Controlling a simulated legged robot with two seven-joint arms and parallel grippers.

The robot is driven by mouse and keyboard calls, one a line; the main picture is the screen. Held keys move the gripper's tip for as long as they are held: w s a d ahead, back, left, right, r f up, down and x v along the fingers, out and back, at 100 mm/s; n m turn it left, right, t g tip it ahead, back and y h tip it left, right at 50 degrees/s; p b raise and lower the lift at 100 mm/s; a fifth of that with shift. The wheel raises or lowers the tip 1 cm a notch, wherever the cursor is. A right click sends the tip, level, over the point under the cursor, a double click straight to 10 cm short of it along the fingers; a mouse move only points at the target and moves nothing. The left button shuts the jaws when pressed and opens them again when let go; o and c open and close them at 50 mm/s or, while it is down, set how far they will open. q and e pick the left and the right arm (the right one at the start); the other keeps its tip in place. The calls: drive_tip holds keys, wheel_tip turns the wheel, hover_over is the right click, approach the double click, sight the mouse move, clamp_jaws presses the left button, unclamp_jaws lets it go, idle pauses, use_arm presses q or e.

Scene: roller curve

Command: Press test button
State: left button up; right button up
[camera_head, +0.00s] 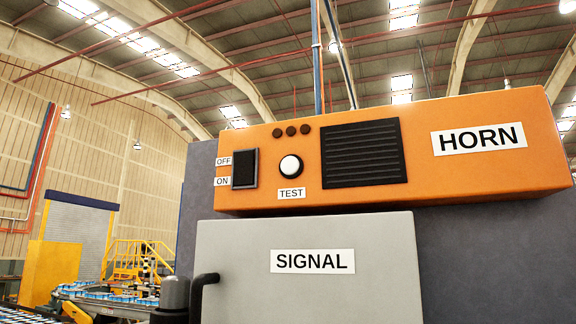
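The test button (291,167) is a round white button in a dark ring on the front of an orange box (467,178). A label reading TEST (291,194) sits just below it. A black rocker switch (244,168) is to its left, with OFF and ON labels beside it. A black louvred grille (363,154) is to its right. Neither of my grippers shows in the head view.
A grey box (312,293) labelled SIGNAL stands below the orange box, with a black handle (205,295) at its left. A conveyor (110,294) and yellow railings (140,262) are at the lower left. The space in front of the panel looks clear.

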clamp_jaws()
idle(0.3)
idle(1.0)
